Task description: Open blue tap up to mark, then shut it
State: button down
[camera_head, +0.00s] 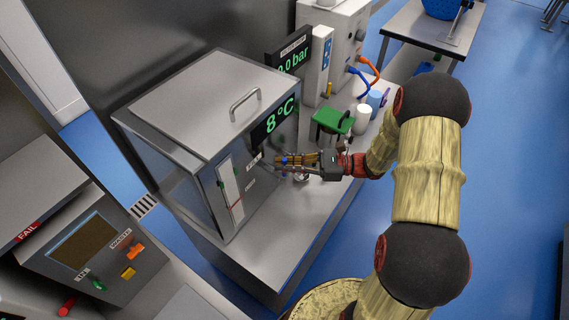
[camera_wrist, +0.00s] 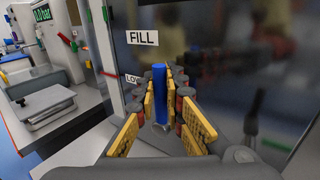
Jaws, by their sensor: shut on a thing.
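The steel tank (camera_head: 165,105) stands on a bench, with a green "8 °C" display on its front. The blue tap handle (camera_wrist: 160,95) stands upright on the tank's front, under a "FILL" label. Only a bit of blue (camera_head: 284,160) shows in the head view. My gripper (camera_head: 289,161) is shut on the blue handle, its yellow pads on either side of it in the wrist view (camera_wrist: 163,85). A white level gauge (camera_head: 230,190) with green and red marks is on the tank's front, left of my gripper. Its liquid level is too small to read.
A green-topped stand (camera_head: 334,121), a white cup (camera_head: 363,118) and a blue cup (camera_head: 375,100) stand farther along the bench. A pressure display (camera_head: 291,58) is behind the tank.

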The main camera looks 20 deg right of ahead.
dwell(0.3)
jog(key=shift+s+a+r+n+h+p, duration=0.1)
jog(key=shift+s+a+n+h+p, duration=0.3)
jog(key=shift+n+p, duration=0.35)
jog(key=shift+s+a+f+n+h+b, duration=0.15)
jog(key=shift+s+a+f+n+h, duration=0.3)
jog(key=shift+n+h, duration=0.45)
jog(key=shift+s+a+f+n+h+b, duration=0.25)
jog(key=shift+a+f+n+h, duration=0.15)
jog(key=shift+a+n+h, duration=0.3)
jog(key=shift+s+a+f+n+h+b, duration=0.1)
jog(key=shift+s+a+f+n+h, duration=0.3)
jog(key=shift+n+h, duration=0.6)
jog(key=c, duration=2)
grip_release()
jog(key=shift+o, duration=0.5)
